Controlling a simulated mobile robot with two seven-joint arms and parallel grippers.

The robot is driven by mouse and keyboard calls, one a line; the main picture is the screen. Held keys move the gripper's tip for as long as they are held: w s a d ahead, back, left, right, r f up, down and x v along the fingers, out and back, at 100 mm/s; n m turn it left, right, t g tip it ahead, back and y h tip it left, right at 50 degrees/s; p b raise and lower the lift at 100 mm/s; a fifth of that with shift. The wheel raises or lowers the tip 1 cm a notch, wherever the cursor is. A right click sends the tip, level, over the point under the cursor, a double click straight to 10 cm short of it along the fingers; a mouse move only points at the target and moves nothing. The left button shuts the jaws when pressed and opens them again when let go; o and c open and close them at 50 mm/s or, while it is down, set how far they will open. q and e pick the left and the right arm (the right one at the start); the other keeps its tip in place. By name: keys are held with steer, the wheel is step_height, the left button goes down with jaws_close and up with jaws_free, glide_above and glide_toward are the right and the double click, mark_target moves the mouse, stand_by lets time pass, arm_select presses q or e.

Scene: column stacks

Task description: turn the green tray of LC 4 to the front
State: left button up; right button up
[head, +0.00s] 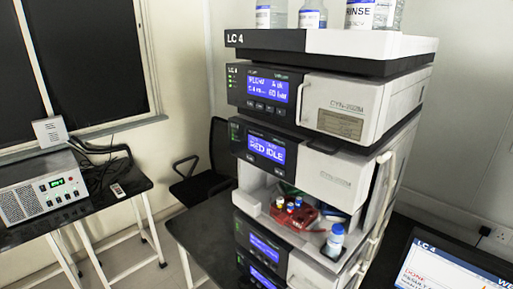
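The LC 4 stack (250,40) stands in the middle of the head view, with its name on the top module. An open compartment (268,226) low in the stack shows a red tray (304,219) at the front, holding several small vials with coloured caps. A sliver of green (287,188), which looks like the green tray, shows behind it at the back left; most of it is hidden. The display (266,149) above the compartment appears to read RED IDLE. Neither of my grippers is in view.
Solvent bottles (359,15) stand on top. A monitor (445,268) labelled LC 4 is at the lower right. A chair (203,165) and a side table with a grey instrument (40,190) are left.

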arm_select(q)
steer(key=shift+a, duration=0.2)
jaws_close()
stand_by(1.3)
